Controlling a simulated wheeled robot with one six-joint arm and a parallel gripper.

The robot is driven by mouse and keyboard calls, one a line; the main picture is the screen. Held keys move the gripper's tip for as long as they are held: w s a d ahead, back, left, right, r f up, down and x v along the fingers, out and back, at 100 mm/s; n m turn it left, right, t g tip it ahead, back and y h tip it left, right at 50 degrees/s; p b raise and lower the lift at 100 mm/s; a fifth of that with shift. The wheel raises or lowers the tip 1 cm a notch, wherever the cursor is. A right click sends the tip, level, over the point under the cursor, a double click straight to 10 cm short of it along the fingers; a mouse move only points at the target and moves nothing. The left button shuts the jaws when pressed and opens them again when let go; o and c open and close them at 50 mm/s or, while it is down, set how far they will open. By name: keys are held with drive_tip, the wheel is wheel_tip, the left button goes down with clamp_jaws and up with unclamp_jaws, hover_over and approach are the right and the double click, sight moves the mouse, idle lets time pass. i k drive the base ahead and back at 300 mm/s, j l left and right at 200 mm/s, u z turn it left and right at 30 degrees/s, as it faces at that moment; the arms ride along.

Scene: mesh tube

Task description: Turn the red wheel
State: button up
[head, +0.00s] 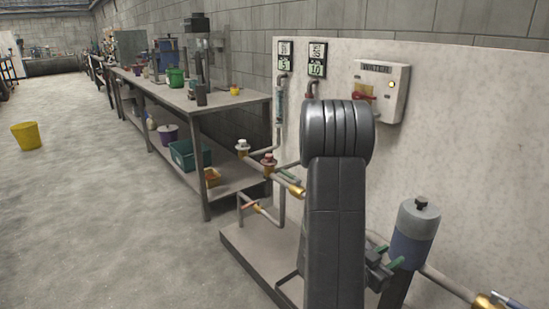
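A small red round cap or wheel (269,158) tops a brass fitting on the pipework, just left of my arm. It is too small to tell its exact shape. A red and yellow switch (363,95) sits on the white WATER box (382,90) on the panel, right of and above the red cap. A red lever (250,206) lies on a lower pipe. My arm's thick grey link rises in the middle and hides part of the pipework and panel. I cannot make out my gripper in this view.
A pale panel (460,150) stands on a low platform (240,248) at right. A white-capped valve (242,145) is left of the red cap. A workbench (235,99) runs along the wall. The floor at left is open around a yellow bucket (26,136).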

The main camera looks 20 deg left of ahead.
sight(269, 160)
drive_tip(key=i+j, duration=0.2)
drive_tip(key=j, duration=0.25)
drive_tip(key=i+j+z, duration=0.15)
drive_tip(key=j, duration=0.35)
drive_tip(key=i+j, duration=0.2)
drive_tip(key=j, duration=0.3)
drive_tip(key=i+j+z, duration=0.15)
drive_tip(key=j, duration=0.35)
drive_tip(key=i+j, duration=0.15)
drive_tip(key=j, duration=0.35)
drive_tip(key=i+j+z, duration=0.1)
drive_tip(key=j, duration=0.4)
drive_tip(key=i+j+z, duration=0.1)
drive_tip(key=j, duration=0.4)
drive_tip(key=i+j, duration=0.15)
drive_tip(key=j, duration=0.4)
drive_tip(key=z, duration=0.05)
